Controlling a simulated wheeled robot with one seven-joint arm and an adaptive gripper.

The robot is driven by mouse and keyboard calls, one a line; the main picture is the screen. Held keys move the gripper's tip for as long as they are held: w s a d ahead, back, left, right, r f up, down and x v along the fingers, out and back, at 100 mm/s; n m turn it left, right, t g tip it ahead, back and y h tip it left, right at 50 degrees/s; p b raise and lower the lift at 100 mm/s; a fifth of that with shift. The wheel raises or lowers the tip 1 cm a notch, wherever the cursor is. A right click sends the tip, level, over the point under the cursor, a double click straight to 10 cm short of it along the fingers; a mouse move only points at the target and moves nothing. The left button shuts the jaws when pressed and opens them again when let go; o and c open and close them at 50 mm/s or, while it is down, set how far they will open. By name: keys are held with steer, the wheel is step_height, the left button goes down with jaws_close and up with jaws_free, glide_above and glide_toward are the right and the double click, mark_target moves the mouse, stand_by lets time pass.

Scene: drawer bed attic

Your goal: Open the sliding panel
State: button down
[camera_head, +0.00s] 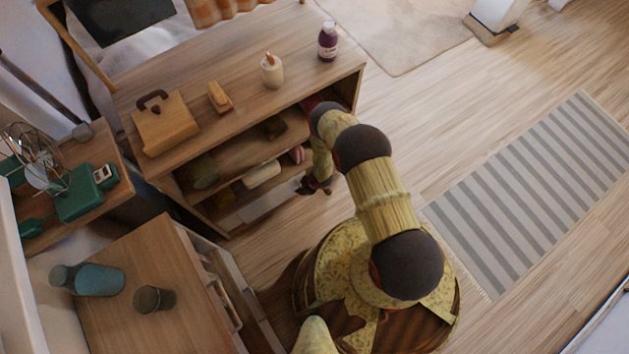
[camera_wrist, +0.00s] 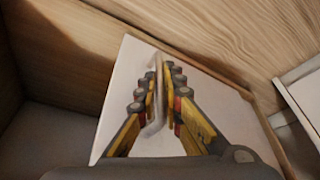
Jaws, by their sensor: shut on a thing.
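The sliding panel (camera_wrist: 118,85) shows in the wrist view as a pale, flat board with a wooden edge, set between wooden surfaces. A slim, light, bar-like handle (camera_wrist: 154,128) stands out from it. My gripper (camera_wrist: 158,92) has its yellow and dark fingers closed on this handle from both sides. In the head view my gripper (camera_head: 313,187) is at the open front of the wooden shelf unit (camera_head: 205,73), near its lower right. My fingers hide part of the handle.
The floor to the right is clear around a striped rug (camera_head: 530,190).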

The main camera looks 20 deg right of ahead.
steer(key=shift+s+a, duration=0.3)
steer(key=shift+a, duration=0.8)
steer(key=shift+s+a, duration=0.25)
steer(key=shift+a, duration=0.8)
steer(key=c, duration=1.9)
jaws_free()
steer(key=shift+r, duration=0.1)
steer(key=v, duration=1.2)
